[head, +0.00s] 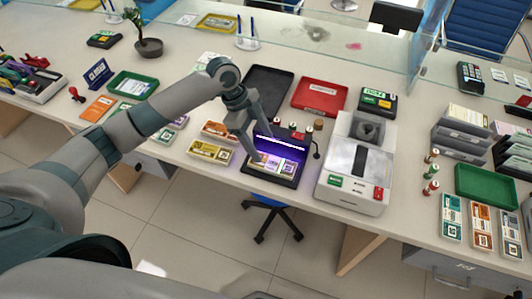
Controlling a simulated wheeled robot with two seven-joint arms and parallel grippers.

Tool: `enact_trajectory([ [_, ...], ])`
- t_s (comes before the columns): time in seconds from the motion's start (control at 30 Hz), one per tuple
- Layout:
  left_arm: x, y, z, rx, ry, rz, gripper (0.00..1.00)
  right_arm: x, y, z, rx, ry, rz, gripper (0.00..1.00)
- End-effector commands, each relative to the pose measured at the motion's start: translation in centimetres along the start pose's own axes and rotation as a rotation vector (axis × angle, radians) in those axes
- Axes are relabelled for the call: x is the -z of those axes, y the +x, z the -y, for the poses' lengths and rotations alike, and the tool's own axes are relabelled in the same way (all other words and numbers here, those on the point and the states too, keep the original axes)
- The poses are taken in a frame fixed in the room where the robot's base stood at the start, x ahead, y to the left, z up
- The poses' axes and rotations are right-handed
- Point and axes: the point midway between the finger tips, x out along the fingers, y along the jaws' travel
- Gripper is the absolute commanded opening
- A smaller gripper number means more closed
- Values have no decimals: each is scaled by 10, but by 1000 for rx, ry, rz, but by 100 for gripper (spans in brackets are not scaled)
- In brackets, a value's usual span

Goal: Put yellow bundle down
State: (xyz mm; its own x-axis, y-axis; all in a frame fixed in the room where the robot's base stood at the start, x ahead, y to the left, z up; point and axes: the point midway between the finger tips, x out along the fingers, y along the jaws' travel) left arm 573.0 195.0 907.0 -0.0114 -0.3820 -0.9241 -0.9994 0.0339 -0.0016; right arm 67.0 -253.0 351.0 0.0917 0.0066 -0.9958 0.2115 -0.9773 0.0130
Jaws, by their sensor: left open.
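My left gripper (260,152) is open, fingers pointing down at the left side of a black lamp device (287,183) that glows purple. A pale bundle (275,163) lies flat on the device under the purple light; its true colour is hard to tell, and I see no clear grip on it. A yellow bundle (210,151) lies flat on the counter left of the device, with an orange bundle (218,130) just behind it. My right gripper is not in view.
A black tray (268,82) and a red tray (320,95) lie behind the device. A grey-white machine (356,160) stands close on its right. A green tray (487,186) and several bundles are farther right. Glass panels edge the counter's back.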

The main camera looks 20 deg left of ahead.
Motion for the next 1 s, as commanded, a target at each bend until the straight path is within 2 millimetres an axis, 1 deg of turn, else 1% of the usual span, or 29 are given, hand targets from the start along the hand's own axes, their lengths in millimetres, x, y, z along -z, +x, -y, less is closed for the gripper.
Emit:
enact_trajectory([
  [0.03,-2,-7,0,3,2,2,65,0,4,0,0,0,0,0],
  [0.1,-1,-18,0,2,1,1,65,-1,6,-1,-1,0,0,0],
  [0.2,-1,-30,0,1,0,1,65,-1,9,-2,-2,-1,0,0],
  [0.33,0,-38,0,1,1,0,65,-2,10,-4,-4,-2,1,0],
  [0.47,0,-41,0,0,1,0,65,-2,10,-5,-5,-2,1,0],
  [1.0,0,-41,0,-1,0,0,65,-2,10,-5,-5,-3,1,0],
])
